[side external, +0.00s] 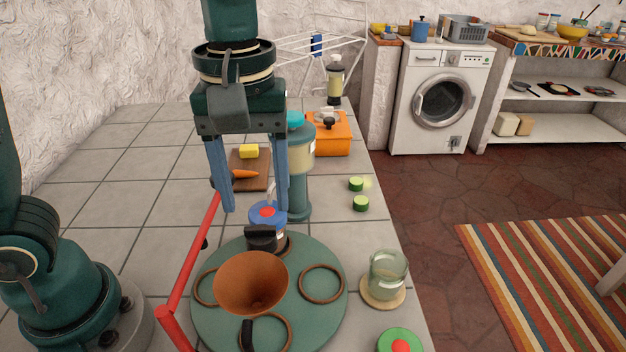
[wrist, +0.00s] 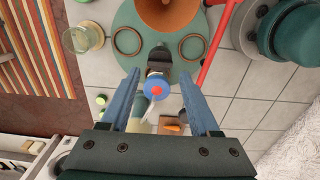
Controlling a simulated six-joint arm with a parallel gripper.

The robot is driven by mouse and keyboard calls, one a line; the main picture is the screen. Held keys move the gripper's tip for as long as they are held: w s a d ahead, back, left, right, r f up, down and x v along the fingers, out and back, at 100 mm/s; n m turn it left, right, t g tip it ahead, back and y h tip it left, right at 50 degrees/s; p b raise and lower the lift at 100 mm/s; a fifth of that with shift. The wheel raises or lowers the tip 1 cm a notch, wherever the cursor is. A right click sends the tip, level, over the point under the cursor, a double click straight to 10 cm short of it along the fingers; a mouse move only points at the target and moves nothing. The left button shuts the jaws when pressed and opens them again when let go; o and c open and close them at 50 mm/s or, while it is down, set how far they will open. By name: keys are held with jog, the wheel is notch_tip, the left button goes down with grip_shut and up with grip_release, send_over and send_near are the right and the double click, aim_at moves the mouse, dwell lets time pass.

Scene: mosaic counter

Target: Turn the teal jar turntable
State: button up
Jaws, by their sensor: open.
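The teal turntable (side external: 318,322) is a flat round disc on the counter; its edge also shows in the wrist view (wrist: 122,18). Brown rings lie on it, and a brown cone-shaped bowl (side external: 252,280) stands over its middle. A black handle-like piece (side external: 262,238) is at its far side, next to a blue lid with a red centre (side external: 266,213), also seen in the wrist view (wrist: 157,88). My gripper (side external: 256,209) is open and points down over the far side, with the blue lid between or just below the fingers. I cannot tell if they touch it.
A red bent bar (side external: 190,255) runs along the turntable's left. A glass jar (side external: 387,268) on a coaster and a green disc with a red centre (side external: 400,342) are at right. A teal-and-cream appliance (side external: 298,185) stands close behind my gripper.

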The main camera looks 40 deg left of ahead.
aim_at(260, 228)
jog(key=shift+o, duration=1.4)
jog(key=shift+r, duration=0.15)
jog(key=shift+f, duration=2.6)
grip_shut()
